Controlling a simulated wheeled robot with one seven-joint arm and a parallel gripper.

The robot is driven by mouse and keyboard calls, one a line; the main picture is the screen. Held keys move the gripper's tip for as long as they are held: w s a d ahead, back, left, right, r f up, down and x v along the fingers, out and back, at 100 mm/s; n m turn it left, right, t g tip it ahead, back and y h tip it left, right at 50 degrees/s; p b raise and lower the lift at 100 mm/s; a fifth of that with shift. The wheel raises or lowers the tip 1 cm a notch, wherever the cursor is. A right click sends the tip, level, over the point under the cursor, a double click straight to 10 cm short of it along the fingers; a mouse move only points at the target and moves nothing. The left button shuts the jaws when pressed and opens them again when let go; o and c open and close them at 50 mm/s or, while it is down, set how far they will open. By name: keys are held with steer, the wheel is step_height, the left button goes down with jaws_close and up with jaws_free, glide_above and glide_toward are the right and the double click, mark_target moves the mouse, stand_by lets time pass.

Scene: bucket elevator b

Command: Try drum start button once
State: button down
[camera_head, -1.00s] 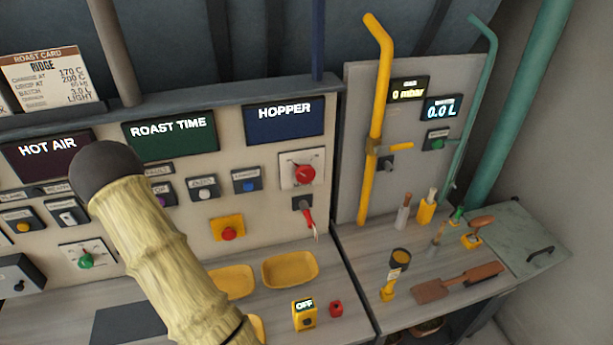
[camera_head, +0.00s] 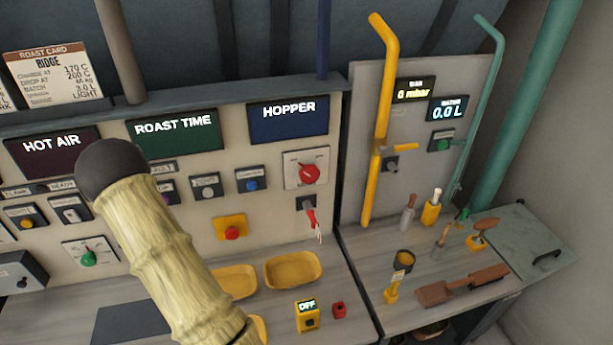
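The control panel (camera_head: 273,185) carries several small push buttons with labels too small to read surely, so I cannot tell which is drum start. A white button (camera_head: 208,186) and a blue button (camera_head: 252,184) sit below the ROAST TIME and HOPPER signs. A purple button is partly hidden behind a thick bamboo-like arm link, which seems mine and ends in a dark round knob. A yellow button (camera_head: 28,222) sits at the left. A red button on a yellow plate (camera_head: 231,229) sits lower. My gripper's fingers are not in view.
Yellow trays (camera_head: 292,270), a yellow box reading OFF (camera_head: 307,318) and a small red item (camera_head: 339,309) lie on the counter. A red dial (camera_head: 309,174) and hanging keys are right on the panel. Yellow pipe (camera_head: 375,180) and tools stand further right.

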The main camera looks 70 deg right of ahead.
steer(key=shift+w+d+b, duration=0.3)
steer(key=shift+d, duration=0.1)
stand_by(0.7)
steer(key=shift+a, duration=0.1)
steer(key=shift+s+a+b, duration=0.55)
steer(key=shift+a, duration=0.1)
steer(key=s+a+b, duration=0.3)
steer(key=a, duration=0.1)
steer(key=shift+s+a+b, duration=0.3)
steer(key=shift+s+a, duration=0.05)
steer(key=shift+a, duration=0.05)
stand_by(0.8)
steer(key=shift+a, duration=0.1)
